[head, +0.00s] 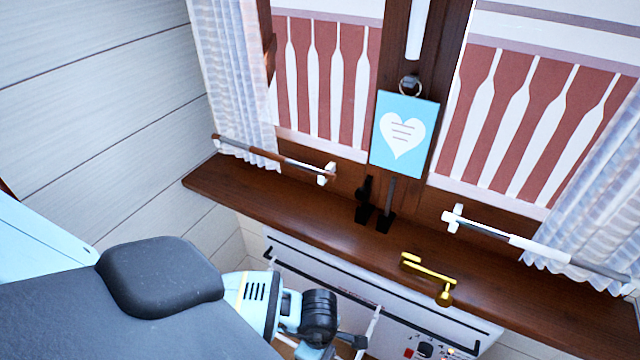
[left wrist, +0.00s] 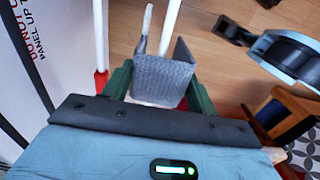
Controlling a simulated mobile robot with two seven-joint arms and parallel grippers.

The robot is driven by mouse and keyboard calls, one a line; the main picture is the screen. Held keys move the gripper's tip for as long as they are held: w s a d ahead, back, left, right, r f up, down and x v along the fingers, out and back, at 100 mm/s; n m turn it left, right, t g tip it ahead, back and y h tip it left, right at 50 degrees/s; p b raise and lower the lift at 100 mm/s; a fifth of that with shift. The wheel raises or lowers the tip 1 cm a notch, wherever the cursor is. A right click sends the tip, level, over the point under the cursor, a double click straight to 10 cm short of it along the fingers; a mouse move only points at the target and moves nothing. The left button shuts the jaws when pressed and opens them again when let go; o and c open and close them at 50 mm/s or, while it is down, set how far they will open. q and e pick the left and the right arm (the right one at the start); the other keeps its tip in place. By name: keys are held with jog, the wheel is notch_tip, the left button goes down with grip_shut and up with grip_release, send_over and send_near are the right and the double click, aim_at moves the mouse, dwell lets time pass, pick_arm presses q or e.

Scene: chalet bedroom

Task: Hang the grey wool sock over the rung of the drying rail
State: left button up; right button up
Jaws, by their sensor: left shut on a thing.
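The grey wool sock (left wrist: 165,72) is in the left wrist view, between the green fingers of my left gripper (left wrist: 157,88). My left gripper is shut on it, and a folded flap stands out at its right side. Two white bars (left wrist: 101,30) run upward in that view; one (left wrist: 171,22) passes behind the sock. They look like parts of the drying rail. I cannot tell whether the sock touches them. In the head view a thin white bar (head: 372,328) shows at the bottom, beside my left arm. The sock is not visible there. My right gripper is not identifiable in either view.
A dark wooden sill (head: 300,215) runs under the window, above a white panel heater (head: 400,325). A brass handle (head: 430,275) and a blue heart card (head: 403,135) are near it. Wooden floor (left wrist: 220,70) and a wooden stool-like piece (left wrist: 285,115) show in the left wrist view.

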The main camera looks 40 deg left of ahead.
pick_arm(q)
jog(key=shift+f+b, duration=1.05)
jog(key=shift+f, duration=0.6)
jog(key=o, duration=1.1)
jog(key=shift+c, duration=0.2)
jog(key=shift+r, duration=0.1)
notch_tip(320, 180, up, 7)
jog(key=shift+w+f+p, duration=0.1)
jog(key=shift+p, duration=0.45)
jog(key=shift+r, duration=0.45)
